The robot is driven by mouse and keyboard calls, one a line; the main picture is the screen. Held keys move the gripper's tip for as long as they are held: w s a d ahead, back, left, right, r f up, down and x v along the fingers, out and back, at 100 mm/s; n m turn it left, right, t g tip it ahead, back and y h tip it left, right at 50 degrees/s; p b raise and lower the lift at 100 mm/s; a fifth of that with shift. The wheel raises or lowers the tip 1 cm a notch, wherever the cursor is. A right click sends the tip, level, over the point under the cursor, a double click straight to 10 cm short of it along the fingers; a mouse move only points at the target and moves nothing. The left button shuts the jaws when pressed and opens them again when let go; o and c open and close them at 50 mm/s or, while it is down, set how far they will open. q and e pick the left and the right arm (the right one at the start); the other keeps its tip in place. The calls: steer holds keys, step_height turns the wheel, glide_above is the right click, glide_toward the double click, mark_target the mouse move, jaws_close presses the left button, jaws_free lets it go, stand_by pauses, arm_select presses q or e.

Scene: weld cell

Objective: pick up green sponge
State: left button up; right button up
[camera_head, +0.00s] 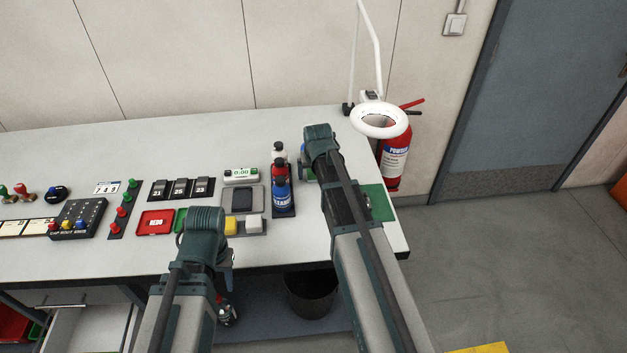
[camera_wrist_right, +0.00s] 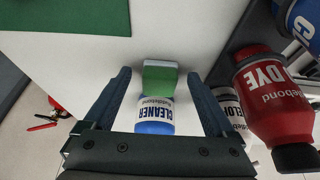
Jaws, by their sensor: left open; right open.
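The green sponge (camera_wrist_right: 160,78), a small block with a green face and a pale side, lies on the white table in the right wrist view. My right gripper (camera_wrist_right: 159,74) is open, with its fingers on either side of the sponge and apart from it. In the head view my right wrist hides most of this spot. My left gripper (camera_head: 228,262) hangs at the table's front edge, mostly hidden by its own wrist; no object shows in it.
A red DYE bottle (camera_wrist_right: 268,95) stands close beside the right finger, with other bottles near it. A green mat (camera_head: 380,203) lies at the table's right end. A ring lamp (camera_head: 379,120) stands at the back corner.

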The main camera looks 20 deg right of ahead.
mark_target(313, 171)
jaws_close()
stand_by(0.4)
steer(key=shift+r, duration=0.25)
step_height(313, 171, up, 2)
steer(key=p, duration=0.2)
steer(key=shift+p, duration=0.3)
steer(key=shift+s+r+p, duration=0.1)
steer(key=shift+r+p, duration=0.8)
steer(key=shift+r, duration=0.05)
steer(key=s+a, duration=0.2)
steer(key=s, duration=0.3)
steer(key=s+a, duration=0.2)
steer(key=s, duration=0.2)
steer(key=s+a, duration=0.2)
steer(key=s, duration=0.3)
steer(key=shift+s+r+p, duration=0.35)
steer(key=shift+p, duration=0.05)
